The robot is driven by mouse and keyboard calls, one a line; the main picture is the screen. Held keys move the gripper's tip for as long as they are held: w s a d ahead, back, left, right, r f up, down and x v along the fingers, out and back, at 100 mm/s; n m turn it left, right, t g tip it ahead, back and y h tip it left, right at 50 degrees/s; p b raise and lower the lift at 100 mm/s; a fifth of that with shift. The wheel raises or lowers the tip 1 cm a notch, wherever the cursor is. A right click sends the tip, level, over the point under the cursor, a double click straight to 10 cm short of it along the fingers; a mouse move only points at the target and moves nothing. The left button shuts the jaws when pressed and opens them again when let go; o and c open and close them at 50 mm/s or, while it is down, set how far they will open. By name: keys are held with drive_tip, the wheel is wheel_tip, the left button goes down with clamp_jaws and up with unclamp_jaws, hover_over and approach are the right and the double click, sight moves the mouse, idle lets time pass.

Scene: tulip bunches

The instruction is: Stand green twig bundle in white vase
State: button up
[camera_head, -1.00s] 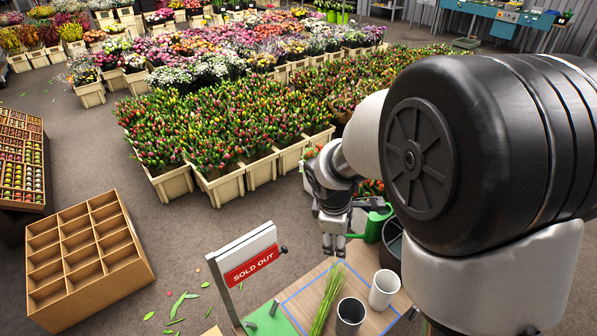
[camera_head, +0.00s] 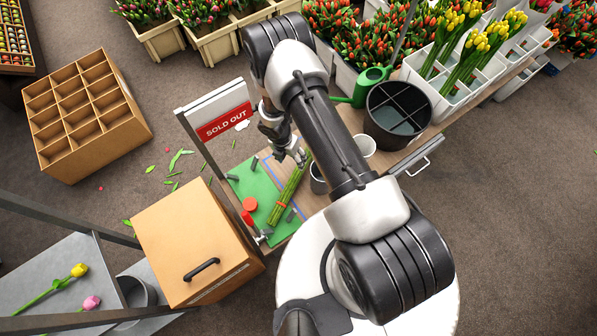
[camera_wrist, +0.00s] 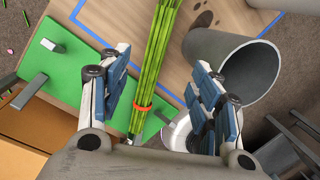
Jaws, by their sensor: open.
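The green twig bundle (camera_head: 290,188) lies on the worktable, partly over a green board, with an orange band around it. In the wrist view the bundle (camera_wrist: 158,45) runs between my gripper's two spread fingers (camera_wrist: 161,75), with gaps on both sides. My gripper (camera_head: 292,157) is open and empty near the bundle's far end in the head view.
A "SOLD OUT" sign (camera_head: 222,115) stands behind the green board (camera_head: 258,185). A cardboard box (camera_head: 190,235) is at the left. A dark divided bucket (camera_head: 398,112) stands at the right.

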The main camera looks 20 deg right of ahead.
sight(297, 171)
drive_tip(key=f+b, duration=0.1)
drive_tip(key=f, duration=0.2)
drive_tip(key=d+f+b, duration=0.1)
drive_tip(key=f, duration=0.2)
drive_tip(key=f+b, duration=0.1)
drive_tip(key=f, duration=0.3)
drive_tip(key=shift+s+d, duration=0.1)
drive_tip(key=shift+d, duration=0.25)
drive_tip(key=f+b, duration=0.2)
drive_tip(key=f, duration=0.1)
drive_tip(key=f+b, duration=0.1)
drive_tip(key=f, duration=0.1)
drive_tip(key=shift+d+f, duration=0.2)
drive_tip(key=shift+d, duration=0.15)
drive_tip(key=shift+r, duration=0.1)
drive_tip(key=shift+c, duration=0.5)
clamp_jaws()
